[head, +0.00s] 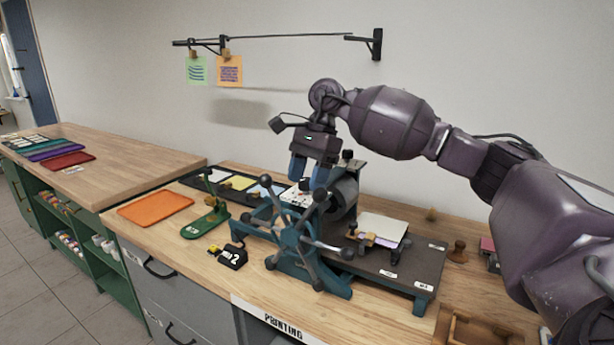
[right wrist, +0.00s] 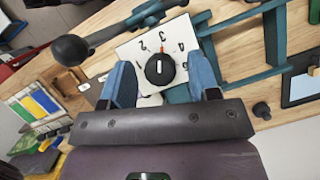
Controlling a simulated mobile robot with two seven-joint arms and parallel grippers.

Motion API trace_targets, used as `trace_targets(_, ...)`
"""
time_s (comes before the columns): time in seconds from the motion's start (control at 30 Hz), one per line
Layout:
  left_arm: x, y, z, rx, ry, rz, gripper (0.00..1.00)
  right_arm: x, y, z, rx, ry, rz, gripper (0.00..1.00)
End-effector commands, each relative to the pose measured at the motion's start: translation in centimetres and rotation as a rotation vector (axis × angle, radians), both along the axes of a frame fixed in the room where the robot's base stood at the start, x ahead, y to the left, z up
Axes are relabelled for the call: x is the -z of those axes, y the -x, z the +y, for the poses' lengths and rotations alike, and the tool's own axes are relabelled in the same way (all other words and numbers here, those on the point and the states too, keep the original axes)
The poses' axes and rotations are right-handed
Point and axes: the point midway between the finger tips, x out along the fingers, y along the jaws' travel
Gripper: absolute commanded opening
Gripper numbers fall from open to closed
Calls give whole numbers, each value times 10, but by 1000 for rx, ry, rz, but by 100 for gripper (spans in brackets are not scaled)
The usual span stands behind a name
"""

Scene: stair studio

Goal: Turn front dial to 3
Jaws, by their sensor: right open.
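The front dial is a black round knob (right wrist: 160,69) with a white mark, on a white plate (right wrist: 130,52) printed with numbers. A small red mark shows just above the knob. In the head view the plate (head: 293,196) shows on the press behind its spoked wheel; the knob is hard to make out there. My right gripper (head: 308,178) points down over the plate. In the right wrist view its blue fingers (right wrist: 161,75) are open, one on each side of the knob, with gaps visible. Whether they reach down to knob height is unclear. My left gripper is not in view.
The press (head: 395,265) with its teal spoked wheel (head: 292,240) stands on the wooden bench. A wheel spoke with a black ball (right wrist: 72,49) passes close to the left finger. A green stand (head: 205,222), a black number counter (head: 232,257) and an orange tray (head: 155,208) lie left.

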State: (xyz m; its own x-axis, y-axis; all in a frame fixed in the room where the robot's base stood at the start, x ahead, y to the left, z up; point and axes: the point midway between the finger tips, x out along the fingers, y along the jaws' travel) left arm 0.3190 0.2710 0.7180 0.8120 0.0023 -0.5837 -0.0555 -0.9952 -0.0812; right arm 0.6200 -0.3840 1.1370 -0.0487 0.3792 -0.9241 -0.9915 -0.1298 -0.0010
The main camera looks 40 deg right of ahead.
Motion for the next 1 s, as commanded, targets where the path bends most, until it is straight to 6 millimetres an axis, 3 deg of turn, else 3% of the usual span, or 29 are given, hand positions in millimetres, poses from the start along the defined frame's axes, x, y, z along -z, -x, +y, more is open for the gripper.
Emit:
trace_targets(0.17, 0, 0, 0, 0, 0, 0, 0, -8, -1, -3, 0, 0, -1, 56)
trace_targets(0.7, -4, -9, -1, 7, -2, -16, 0, -89, -5, -36, 1, 0, -3, 56)
trace_targets(1.0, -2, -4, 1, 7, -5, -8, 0, -100, -5, -41, 0, 0, -1, 56)
